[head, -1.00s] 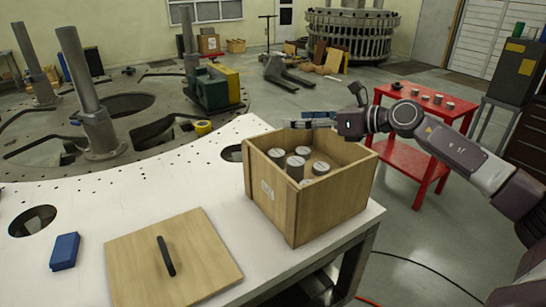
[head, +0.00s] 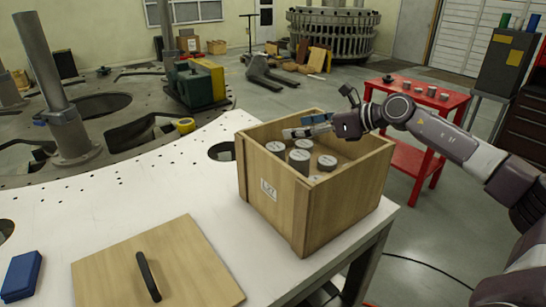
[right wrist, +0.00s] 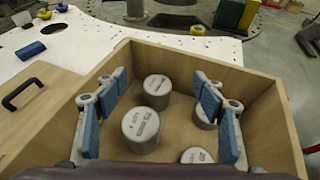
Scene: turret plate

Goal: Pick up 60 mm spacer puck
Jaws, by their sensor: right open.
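Several grey cylindrical pucks stand in the open wooden crate (head: 275,205). In the right wrist view, the near middle puck (right wrist: 141,128) appears to read 75 mm. Another puck (right wrist: 157,87) stands behind it, one (right wrist: 200,117) is partly hidden by the right-hand finger, and one (right wrist: 196,156) is cut by the lower edge. I cannot read which is the 60 mm spacer puck. My right gripper (head: 308,127) is open and empty, over the crate's back part; its blue-padded fingers (right wrist: 160,108) spread above the pucks. My left gripper is not in view.
The crate stands on a white table (head: 130,205) with a wooden lid (head: 185,270) and a blue block (head: 22,275). The crate walls surround the pucks closely. A red cart (head: 425,105) with small parts stands at the right.

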